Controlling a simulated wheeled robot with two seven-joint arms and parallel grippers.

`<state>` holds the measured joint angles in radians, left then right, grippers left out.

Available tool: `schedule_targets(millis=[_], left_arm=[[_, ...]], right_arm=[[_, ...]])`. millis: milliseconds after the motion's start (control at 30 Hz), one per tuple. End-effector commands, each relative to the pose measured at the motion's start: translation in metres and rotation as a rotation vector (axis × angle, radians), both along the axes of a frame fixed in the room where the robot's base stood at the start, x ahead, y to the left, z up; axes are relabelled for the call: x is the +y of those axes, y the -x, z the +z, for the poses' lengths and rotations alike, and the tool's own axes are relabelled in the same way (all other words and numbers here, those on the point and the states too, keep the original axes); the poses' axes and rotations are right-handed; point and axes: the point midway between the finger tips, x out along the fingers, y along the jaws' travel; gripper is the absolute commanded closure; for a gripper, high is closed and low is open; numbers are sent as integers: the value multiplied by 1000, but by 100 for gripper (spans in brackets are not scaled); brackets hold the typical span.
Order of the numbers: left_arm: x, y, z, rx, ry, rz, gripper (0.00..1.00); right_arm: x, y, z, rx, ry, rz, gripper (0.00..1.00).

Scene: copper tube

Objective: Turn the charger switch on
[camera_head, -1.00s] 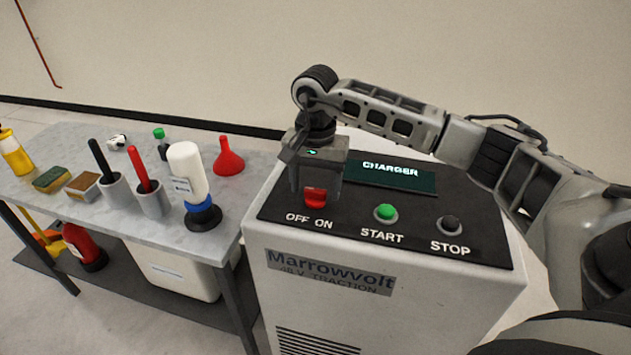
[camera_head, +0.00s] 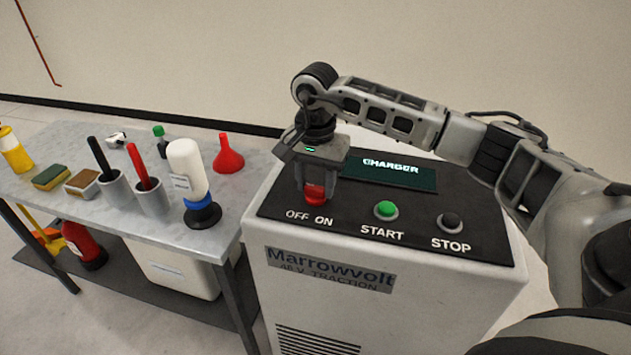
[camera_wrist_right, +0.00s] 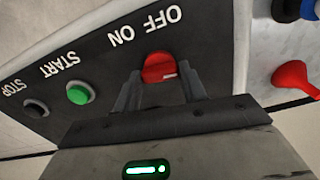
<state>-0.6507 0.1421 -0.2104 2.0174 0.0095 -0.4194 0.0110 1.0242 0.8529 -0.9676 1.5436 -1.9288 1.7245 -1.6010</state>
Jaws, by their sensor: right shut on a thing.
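The charger (camera_head: 330,240) is a pale cabinet with a black sloped top panel. Its red switch (camera_head: 314,194) sits above the OFF and ON labels. My right gripper (camera_head: 315,185) reaches down over the panel, with its fingers shut on the red switch. In the right wrist view the red switch (camera_wrist_right: 158,68) shows between the two fingertips (camera_wrist_right: 160,80), with a small white mark at its right end. The fingers hide part of the switch's sides. My left gripper is not in view.
A green START button (camera_head: 386,209) and a dark STOP button (camera_head: 450,222) lie right of the switch. A dark display (camera_head: 390,177) reads CHARGER. A grey table (camera_head: 95,215) with bottles, a red funnel (camera_head: 228,156) and cups stands at left.

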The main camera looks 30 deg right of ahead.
Motion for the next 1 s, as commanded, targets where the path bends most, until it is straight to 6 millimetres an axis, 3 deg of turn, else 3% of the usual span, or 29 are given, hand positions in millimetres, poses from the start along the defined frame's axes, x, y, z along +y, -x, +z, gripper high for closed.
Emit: schedule_targets(millis=[700, 1000], left_arm=[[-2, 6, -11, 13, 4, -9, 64], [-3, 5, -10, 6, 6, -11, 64]], right_arm=[[0, 0, 1, -1, 0, -639, 81], [0, 0, 1, -1, 0, -837, 81]])
